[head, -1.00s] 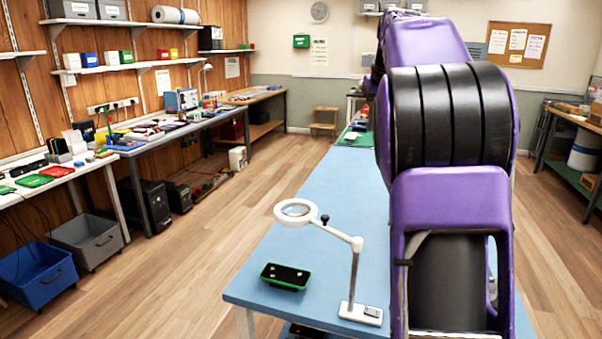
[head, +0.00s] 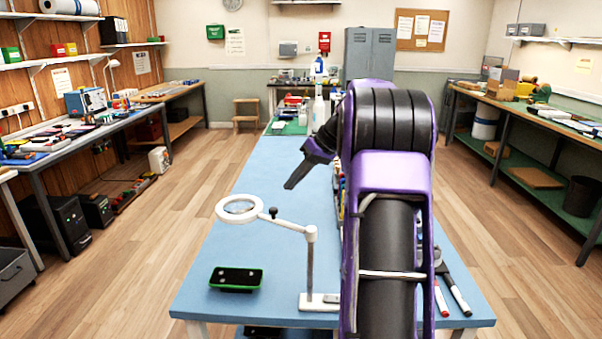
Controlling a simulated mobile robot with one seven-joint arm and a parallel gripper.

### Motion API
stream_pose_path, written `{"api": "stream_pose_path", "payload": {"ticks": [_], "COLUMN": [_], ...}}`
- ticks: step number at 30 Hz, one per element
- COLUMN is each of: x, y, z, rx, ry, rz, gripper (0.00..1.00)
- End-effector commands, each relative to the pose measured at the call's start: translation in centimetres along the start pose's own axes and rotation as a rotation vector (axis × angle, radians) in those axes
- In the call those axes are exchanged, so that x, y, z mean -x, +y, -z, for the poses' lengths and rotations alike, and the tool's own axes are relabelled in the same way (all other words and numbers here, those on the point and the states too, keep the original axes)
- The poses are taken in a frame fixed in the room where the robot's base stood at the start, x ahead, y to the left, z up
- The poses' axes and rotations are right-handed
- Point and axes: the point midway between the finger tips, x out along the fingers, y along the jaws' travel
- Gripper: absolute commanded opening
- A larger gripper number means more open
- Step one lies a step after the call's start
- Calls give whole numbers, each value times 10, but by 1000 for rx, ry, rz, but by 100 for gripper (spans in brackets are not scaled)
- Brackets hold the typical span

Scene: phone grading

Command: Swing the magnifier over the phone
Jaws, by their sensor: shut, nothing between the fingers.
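The magnifier (head: 311,260) is white, with an upright post on a flat base at the near part of the blue table. Its arm reaches left from the post top, with a dark knob (head: 273,212) near the round lens (head: 239,208). The phone (head: 238,275) is dark and lies in a small green holder near the table's left edge. The lens appears behind and above the phone in the picture; I cannot tell its exact overlap from above. My gripper (head: 288,186) is shut and empty, pointing down-left above the table, beyond the magnifier and right of its lens.
The blue table (head: 262,170) is clear in its left middle. Marker pens (head: 456,293) lie at its near right, and other items are partly hidden behind my arm. A white bottle (head: 318,110) and a green mat (head: 287,127) are at the far end.

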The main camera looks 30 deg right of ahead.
Motion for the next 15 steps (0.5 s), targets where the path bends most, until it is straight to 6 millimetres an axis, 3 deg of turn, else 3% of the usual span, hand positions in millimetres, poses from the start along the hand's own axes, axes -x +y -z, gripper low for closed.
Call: {"api": "stream_pose_path", "payload": {"ticks": [5, 9, 15], "x": [-39, -45, -51], "y": [0, -22, -34], "z": [-1, 0, 0], "rx": [0, 3, 0], "ry": [-3, 0, 1], "rz": [1, -1, -2], "gripper": [0, 0, 0]}}
